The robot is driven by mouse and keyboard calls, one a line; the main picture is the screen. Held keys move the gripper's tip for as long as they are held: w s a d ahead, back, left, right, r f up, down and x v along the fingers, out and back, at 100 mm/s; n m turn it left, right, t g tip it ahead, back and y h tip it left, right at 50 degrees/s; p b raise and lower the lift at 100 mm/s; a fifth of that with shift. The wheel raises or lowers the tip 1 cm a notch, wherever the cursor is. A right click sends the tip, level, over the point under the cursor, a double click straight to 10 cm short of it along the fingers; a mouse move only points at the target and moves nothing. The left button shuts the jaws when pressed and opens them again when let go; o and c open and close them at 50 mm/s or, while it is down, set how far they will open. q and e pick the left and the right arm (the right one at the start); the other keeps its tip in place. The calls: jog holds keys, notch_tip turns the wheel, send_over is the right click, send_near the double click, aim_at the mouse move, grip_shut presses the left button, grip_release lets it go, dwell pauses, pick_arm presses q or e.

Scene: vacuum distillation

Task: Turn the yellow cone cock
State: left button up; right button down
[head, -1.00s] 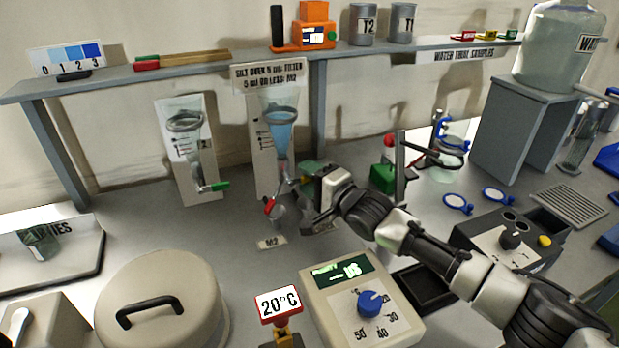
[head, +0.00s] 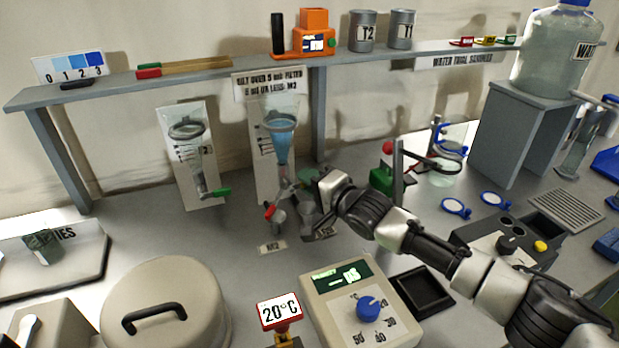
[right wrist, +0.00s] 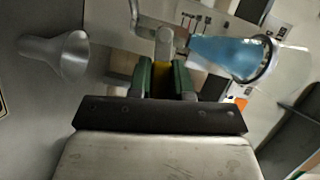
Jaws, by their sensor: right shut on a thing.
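The cone (head: 281,142) with blue liquid stands in front of its board at the middle back, and it also shows in the right wrist view (right wrist: 225,54). Below it are branching tubes with a red cock (head: 270,210). My right gripper (right wrist: 163,78) is shut on the yellow cone cock (right wrist: 162,80), which shows between its green fingers. In the head view my right gripper (head: 314,178) is at the right of the cone's lower end and hides the yellow cock. My left gripper is not in view.
Two small cups stand below the cone, left (head: 279,222) and right (head: 310,214). Another cone (head: 191,150) with a green cock (head: 218,193) hangs to the left. A red-topped stand (head: 388,170) is close behind my right arm.

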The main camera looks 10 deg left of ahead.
aim_at(279, 161)
jog(key=n+h+p, duration=0.1)
jog(key=p, duration=0.1)
jog(key=r+n+p, duration=0.1)
jog(key=n+p, duration=0.1)
jog(key=a+r+n+h+p, duration=0.1)
jog(key=n+p, duration=0.1)
jog(key=shift+s+r+h, duration=0.25)
jog(key=shift+s+h, duration=0.05)
jog(key=shift+s, duration=0.05)
jog(key=shift+s+a+r+n+h+p, duration=0.2)
jog(key=shift+n+h+p, duration=0.3)
jog(key=shift+p, duration=0.45)
jog(key=n+p, duration=0.1)
jog(key=a+n+h+p, duration=0.1)
jog(key=shift+s+r+n, duration=0.15)
jog(key=shift+s+n, duration=0.1)
jog(key=shift+n, duration=0.05)
jog(key=shift+s+a+n+t+h+p, duration=0.2)
jog(key=shift+n+t+h+p, duration=0.1)
jog(key=shift+n+h, duration=0.2)
jog(key=shift+s+a+n+t+h+p, duration=0.1)
jog(key=shift+a+n+t+h+p, duration=0.1)
jog(key=shift+n+t+h, duration=0.3)
jog(key=c, duration=1)
grip_release()
jog(key=shift+c, duration=0.2)
jog(key=shift+d+r, duration=0.1)
